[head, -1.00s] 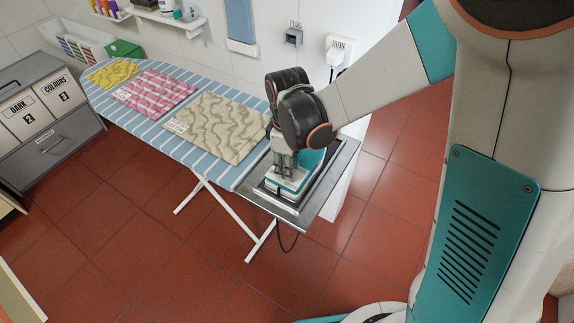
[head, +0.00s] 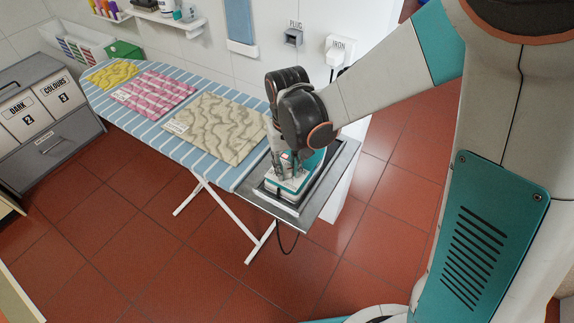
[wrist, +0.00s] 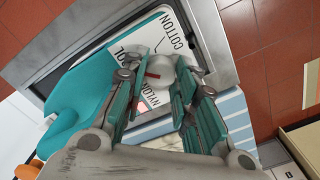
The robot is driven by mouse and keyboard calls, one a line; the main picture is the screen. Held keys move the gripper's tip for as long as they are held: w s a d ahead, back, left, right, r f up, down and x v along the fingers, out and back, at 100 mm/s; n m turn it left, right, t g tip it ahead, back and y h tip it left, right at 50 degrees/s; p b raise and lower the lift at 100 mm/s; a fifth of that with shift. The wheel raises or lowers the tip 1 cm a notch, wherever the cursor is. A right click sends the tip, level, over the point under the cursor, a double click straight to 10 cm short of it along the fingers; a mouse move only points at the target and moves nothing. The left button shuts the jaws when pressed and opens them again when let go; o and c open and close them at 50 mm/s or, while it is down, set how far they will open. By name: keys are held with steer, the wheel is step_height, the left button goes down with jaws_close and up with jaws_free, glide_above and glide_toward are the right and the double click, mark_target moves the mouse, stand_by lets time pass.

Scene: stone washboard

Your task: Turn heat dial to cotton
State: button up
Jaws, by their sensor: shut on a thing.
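The teal and white iron (head: 291,184) sits on the metal rest at the right end of the ironing board. In the wrist view, the iron's white label plate (wrist: 163,28) reads COTTON, with WOOL partly hidden and NYLON below. The round white heat dial (wrist: 160,72) bears a red mark on its left side, pointing left, away from the COTTON lettering; which label it meets is unclear. My gripper (wrist: 163,80) is shut on the dial, one finger on each side. In the head view my gripper (head: 287,162) is over the iron, and the dial is hidden.
Folded yellow (head: 110,73), pink (head: 153,92) and beige (head: 217,127) cloths lie on the striped board. The metal rest (head: 325,185) surrounds the iron. A dark cord (head: 281,245) hangs below it. Wall sockets (head: 338,50) are behind; grey laundry bins (head: 45,110) stand left.

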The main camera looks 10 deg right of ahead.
steer(key=m, duration=0.6)
steer(key=shift+m, duration=0.3)
steer(key=m, duration=0.6)
stand_by(0.3)
steer(key=o, duration=1.1)
